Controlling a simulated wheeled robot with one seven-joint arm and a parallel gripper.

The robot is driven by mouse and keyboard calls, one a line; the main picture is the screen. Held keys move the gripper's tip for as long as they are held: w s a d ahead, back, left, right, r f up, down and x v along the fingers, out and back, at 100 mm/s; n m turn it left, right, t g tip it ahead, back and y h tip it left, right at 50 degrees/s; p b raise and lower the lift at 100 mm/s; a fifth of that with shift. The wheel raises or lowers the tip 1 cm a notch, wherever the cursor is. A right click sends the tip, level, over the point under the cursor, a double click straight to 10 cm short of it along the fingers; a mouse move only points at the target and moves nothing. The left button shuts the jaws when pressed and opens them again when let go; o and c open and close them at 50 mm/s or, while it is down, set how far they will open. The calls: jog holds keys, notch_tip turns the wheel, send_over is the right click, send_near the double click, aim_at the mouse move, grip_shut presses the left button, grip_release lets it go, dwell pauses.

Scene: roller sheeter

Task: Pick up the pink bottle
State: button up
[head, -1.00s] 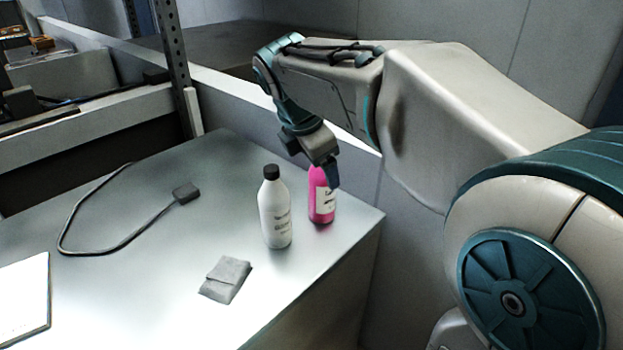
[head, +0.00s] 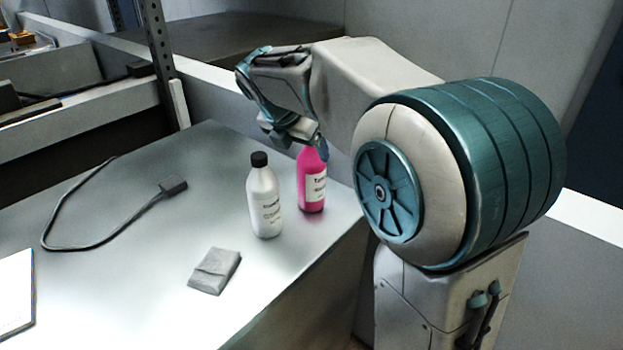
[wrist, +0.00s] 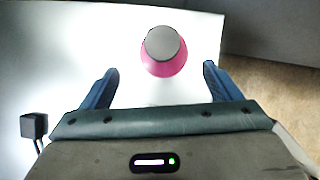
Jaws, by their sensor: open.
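The pink bottle (head: 312,186) stands upright near the right edge of the table, with a white label. Its upper end is partly hidden by my gripper in the head view. In the wrist view the pink bottle (wrist: 163,58) shows from above with a grey cap, ahead of and between the two blue fingers. My gripper (wrist: 158,82) is open and empty, with a finger on each side and a gap to the bottle. In the head view my gripper (head: 306,142) is at the height of the bottle's top.
A white bottle (head: 265,200) with a black cap stands just left of the pink one. A grey folded cloth (head: 214,270), a cable with a dark plug (head: 172,186) and a white pad (head: 15,295) lie on the table (head: 120,290). A low wall runs behind.

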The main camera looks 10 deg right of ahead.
aim_at(307, 154)
jog(key=x, duration=0.5)
jog(key=shift+s+d+f, duration=0.15)
jog(key=shift+f, duration=0.05)
jog(key=shift+r, duration=0.1)
grip_shut()
